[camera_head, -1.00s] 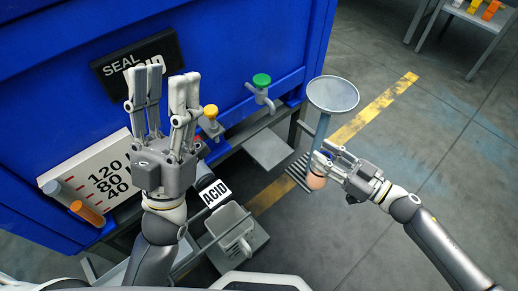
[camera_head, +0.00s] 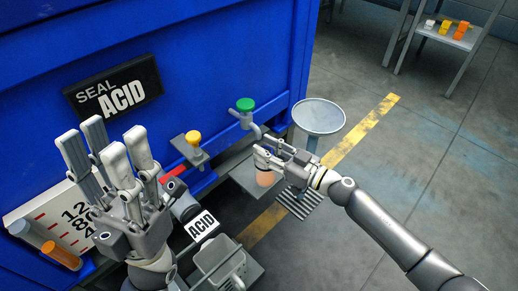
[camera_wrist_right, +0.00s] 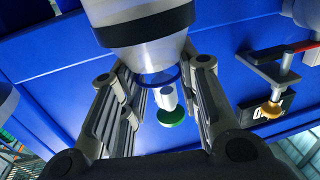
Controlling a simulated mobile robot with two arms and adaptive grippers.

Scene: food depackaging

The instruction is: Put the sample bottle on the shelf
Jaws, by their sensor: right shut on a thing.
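My right gripper (camera_head: 268,152) is shut on the sample bottle (camera_head: 265,178), whose orange-pink lower part shows under the fingers. It holds the bottle below the green-handled tap (camera_head: 246,105), just over a grey ledge; I cannot tell whether they touch. In the right wrist view the clear bottle (camera_wrist_right: 148,55) with a dark band sits between the fingers, and the green tap handle (camera_wrist_right: 171,117) shows beyond. My left gripper (camera_head: 108,150) is open and empty in front of the blue tank. A grey shelf (camera_head: 425,40) stands at the far upper right, holding small white, yellow and orange containers.
The blue tank (camera_head: 190,60) fills the left, with an ACID sign (camera_head: 115,85), a yellow-handled tap (camera_head: 194,138) and a level gauge. A round grey dish on a stand (camera_head: 318,116) is beside my right gripper. Open floor (camera_head: 400,140) lies toward the shelf.

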